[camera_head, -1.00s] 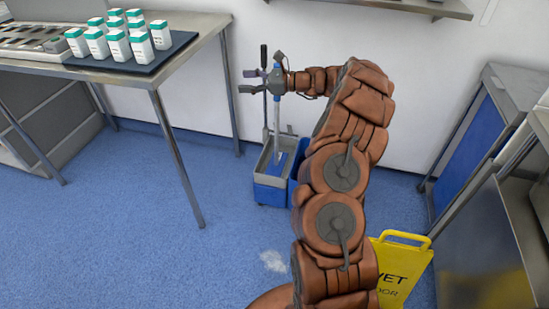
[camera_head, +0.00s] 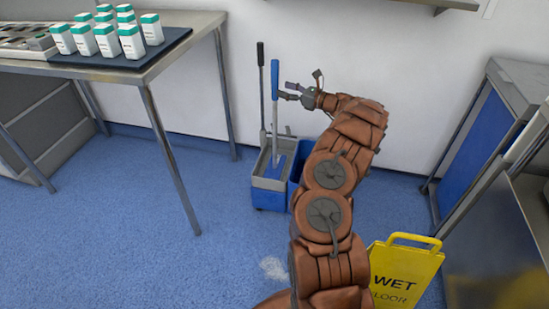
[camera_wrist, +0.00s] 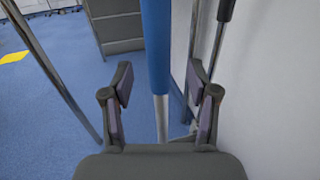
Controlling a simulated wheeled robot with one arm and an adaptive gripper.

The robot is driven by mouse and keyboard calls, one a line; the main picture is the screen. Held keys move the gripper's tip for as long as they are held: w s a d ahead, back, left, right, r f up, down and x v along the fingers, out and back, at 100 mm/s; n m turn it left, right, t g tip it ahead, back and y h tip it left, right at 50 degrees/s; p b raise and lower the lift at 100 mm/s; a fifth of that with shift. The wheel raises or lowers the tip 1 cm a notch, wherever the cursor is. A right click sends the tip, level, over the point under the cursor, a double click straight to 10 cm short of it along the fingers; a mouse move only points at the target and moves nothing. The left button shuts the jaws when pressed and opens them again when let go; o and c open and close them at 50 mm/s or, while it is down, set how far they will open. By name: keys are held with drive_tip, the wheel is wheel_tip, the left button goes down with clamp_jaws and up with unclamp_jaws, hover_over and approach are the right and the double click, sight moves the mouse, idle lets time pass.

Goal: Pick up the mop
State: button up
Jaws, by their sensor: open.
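The mop (camera_head: 275,100) stands upright in a grey and blue mop bucket (camera_head: 270,190) by the wall. Its handle has a blue upper grip and a paler shaft below. In the head view my gripper (camera_head: 285,91) is open beside the blue grip, at its right. In the wrist view the mop handle (camera_wrist: 157,60) runs upright just beyond and between the two open fingers of my gripper (camera_wrist: 160,95). The fingers do not close on it. The mop head is hidden in the bucket.
A dark-topped lever (camera_head: 261,90) rises from the bucket left of the mop. A steel table (camera_head: 185,40) with white bottles (camera_head: 105,35) stands left. A yellow wet-floor sign (camera_head: 400,270) stands at the lower right, near steel cabinets (camera_head: 500,110). Blue floor (camera_head: 130,230) is clear at left.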

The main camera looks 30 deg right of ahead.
sight(275, 86)
drive_tip(key=x, duration=0.2)
drive_tip(key=b+x, duration=0.1)
drive_tip(key=x, duration=0.2)
drive_tip(key=shift+s+a+r, duration=0.1)
drive_tip(key=shift+r, duration=0.1)
drive_tip(key=shift+c, duration=0.3)
clamp_jaws()
